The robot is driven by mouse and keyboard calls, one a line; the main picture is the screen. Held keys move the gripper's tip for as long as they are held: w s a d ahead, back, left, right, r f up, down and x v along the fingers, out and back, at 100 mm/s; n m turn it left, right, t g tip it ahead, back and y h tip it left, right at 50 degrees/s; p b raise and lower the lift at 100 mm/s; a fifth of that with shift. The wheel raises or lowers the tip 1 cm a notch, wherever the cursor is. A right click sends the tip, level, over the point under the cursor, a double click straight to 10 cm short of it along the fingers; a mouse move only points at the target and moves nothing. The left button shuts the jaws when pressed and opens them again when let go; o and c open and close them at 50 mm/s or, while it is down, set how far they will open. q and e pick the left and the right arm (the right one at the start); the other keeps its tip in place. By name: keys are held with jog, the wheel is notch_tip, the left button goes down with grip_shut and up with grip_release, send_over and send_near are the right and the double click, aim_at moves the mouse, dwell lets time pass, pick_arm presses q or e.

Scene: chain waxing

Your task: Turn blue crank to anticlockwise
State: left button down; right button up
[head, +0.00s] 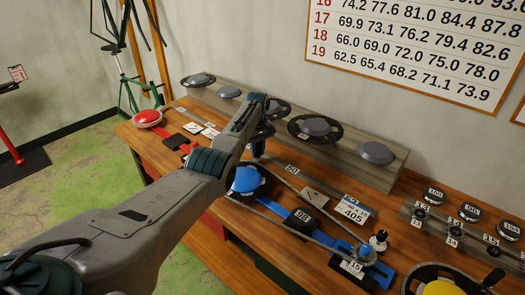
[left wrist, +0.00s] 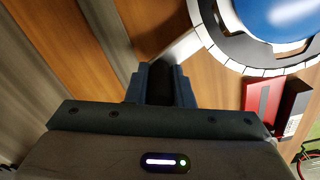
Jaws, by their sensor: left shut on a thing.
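The blue crank's disc (head: 247,180), with a dark toothed ring around it, sits on the blue stand (head: 275,207) on the bench. In the left wrist view the blue disc (left wrist: 280,18) and its pale ring are at the top right. A pale crank arm (left wrist: 184,47) runs from the ring toward my left gripper (left wrist: 160,82). The gripper is shut on a dark piece at the arm's end, which looks like the crank handle; the fingers mostly hide it. In the head view my left gripper (head: 259,146) is just above and behind the blue disc. My right gripper is not in view.
A chain runs to a small blue sprocket (head: 366,250) at the stand's right end. A black block marked 88 (head: 302,220) lies on the stand. A yellow wheel (head: 441,288) is at the lower right. A grey rail (head: 380,176) with several discs runs along the wall.

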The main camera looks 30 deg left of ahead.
pick_arm(q)
jog(key=shift+s+a, duration=0.15)
jog(key=shift+a, duration=0.65)
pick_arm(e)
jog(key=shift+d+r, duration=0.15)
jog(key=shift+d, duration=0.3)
pick_arm(q)
jog(key=shift+a, duration=0.1)
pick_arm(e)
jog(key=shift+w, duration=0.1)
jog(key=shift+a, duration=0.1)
pick_arm(q)
jog(key=c, duration=1.3)
grip_release()
jog(key=shift+o, duration=0.2)
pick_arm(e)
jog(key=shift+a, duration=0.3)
pick_arm(q)
notch_tip(320, 180, up, 11)
jog(key=b, duration=0.2)
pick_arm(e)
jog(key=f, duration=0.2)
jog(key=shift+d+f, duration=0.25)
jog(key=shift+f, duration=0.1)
pick_arm(q)
jog(key=shift+s+f, duration=0.1)
jog(key=shift+f, duration=0.1)
